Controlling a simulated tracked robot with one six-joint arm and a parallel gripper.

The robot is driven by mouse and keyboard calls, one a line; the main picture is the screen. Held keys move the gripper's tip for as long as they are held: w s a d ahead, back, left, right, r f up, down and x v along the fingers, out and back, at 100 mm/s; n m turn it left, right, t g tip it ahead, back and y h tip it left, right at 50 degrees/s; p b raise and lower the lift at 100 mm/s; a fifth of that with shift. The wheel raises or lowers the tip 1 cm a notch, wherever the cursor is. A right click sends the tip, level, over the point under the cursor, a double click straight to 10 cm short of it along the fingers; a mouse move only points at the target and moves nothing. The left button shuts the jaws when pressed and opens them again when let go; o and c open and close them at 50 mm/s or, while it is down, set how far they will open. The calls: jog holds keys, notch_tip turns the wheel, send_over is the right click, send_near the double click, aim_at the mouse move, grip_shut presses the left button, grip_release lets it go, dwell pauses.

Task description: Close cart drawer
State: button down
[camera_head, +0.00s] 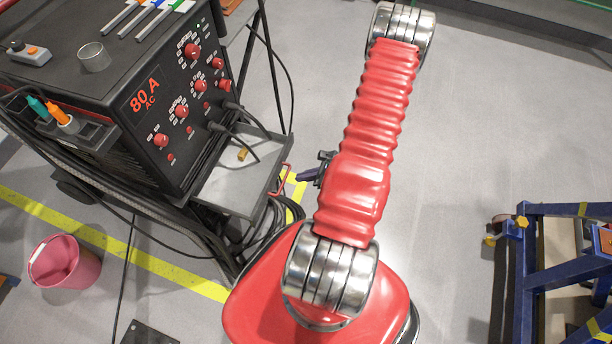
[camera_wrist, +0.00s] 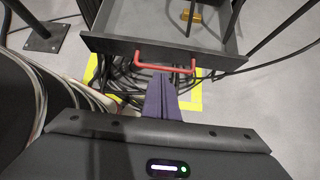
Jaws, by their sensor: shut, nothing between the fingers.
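The cart drawer (camera_head: 228,193) is a grey tray pulled out from under the black welding machine on the cart. Its red handle (camera_head: 282,180) faces my gripper (camera_head: 304,175), whose dark purple fingers point at the drawer front. In the wrist view the drawer front (camera_wrist: 112,47) and red handle (camera_wrist: 148,67) are ahead. My shut, empty gripper (camera_wrist: 161,78) has its fingertips at the handle's middle; I cannot tell whether they touch it. A small yellow piece (camera_head: 243,154) lies inside the drawer.
The welding machine (camera_head: 150,110) holds a glass (camera_head: 94,57) and tools on top. Black cables hang around the cart and below the drawer. A pink bucket (camera_head: 62,262) stands at left. A blue frame (camera_head: 528,265) is at right. Grey floor between is clear.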

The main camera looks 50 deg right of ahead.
aim_at(274, 177)
jog(key=x, duration=0.2)
jog(key=r+x, duration=0.1)
jog(key=x, duration=0.2)
jog(key=w+x, duration=0.1)
jog(key=x, duration=0.2)
jog(key=shift+w+a+r, duration=0.1)
jog(key=shift+w+a, duration=0.05)
jog(key=shift+a, duration=0.1)
jog(key=shift+w+a, duration=0.25)
jog(key=shift+w, duration=0.45)
jog(key=shift+a, duration=0.2)
jog(key=shift+d, duration=0.15)
jog(key=shift+w+d, duration=0.1)
jog(key=shift+w, duration=0.05)
